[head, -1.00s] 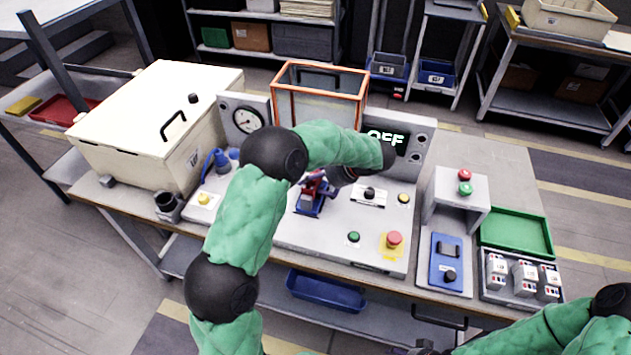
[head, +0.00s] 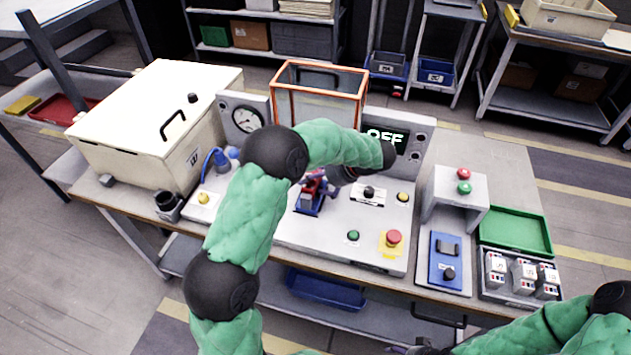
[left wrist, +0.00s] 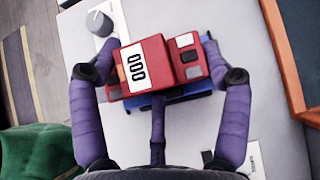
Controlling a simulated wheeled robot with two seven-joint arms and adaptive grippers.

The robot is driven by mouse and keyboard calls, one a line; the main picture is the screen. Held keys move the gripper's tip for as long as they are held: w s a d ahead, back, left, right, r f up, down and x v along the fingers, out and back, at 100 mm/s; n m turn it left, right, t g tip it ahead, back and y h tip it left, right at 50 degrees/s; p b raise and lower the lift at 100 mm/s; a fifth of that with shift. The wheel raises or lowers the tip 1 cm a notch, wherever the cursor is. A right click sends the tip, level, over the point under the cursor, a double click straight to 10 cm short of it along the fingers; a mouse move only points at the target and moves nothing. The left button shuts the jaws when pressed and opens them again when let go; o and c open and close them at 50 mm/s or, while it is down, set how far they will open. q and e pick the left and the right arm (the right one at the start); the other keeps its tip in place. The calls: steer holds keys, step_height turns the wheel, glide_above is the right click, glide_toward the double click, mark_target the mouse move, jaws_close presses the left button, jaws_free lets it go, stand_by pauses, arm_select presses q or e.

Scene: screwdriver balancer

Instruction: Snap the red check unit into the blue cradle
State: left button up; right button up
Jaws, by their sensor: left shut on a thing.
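The red check unit (left wrist: 147,65), with a white "000" counter on its face, is between the purple fingers of my left gripper (left wrist: 166,75) in the left wrist view. The gripper is shut on it. The blue cradle (left wrist: 185,102) shows under and beside the unit. In the head view the red unit (head: 314,186) is at the blue cradle (head: 309,207), partly hidden by my left arm. I cannot tell whether it is fully seated. Only a sliver of my right gripper (head: 415,349) shows at the bottom edge; its fingers cannot be made out.
A display reading OFF (head: 386,137) stands behind. A red button (head: 394,238), a green button (head: 353,236) and a black knob (head: 369,193) are on the grey panel. An orange-framed clear guard (head: 318,98) is at the back. A green tray (head: 515,234) lies to the right.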

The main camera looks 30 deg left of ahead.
arm_select(q)
steer(key=shift+s+d+f+b, duration=0.1)
steer(key=shift+s+f+b, duration=0.15)
steer(key=shift+f, duration=0.4)
steer(key=shift+s+d+f+b, duration=0.1)
steer(key=shift+s+f+b, duration=0.1)
steer(key=shift+f, duration=0.45)
stand_by(1.1)
steer(key=shift+p, duration=0.4)
stand_by(0.4)
steer(key=shift+s+f, duration=0.1)
steer(key=shift+f, duration=0.4)
stand_by(2.4)
stand_by(0.5)
steer(key=o, duration=1)
steer(key=shift+o, duration=1.1)
steer(key=shift+a+f, duration=0.1)
steer(key=d+r, duration=0.1)
steer(key=r, duration=0.1)
steer(key=w+d+r, duration=0.1)
steer(key=d+r, duration=0.1)
steer(key=w+d+r, duration=0.1)
steer(key=r, duration=0.2)
steer(key=shift+d, duration=0.2)
steer(key=shift+w+d+r, duration=0.15)
steer(key=shift+d+r, duration=0.15)
steer(key=shift+r, duration=0.35)
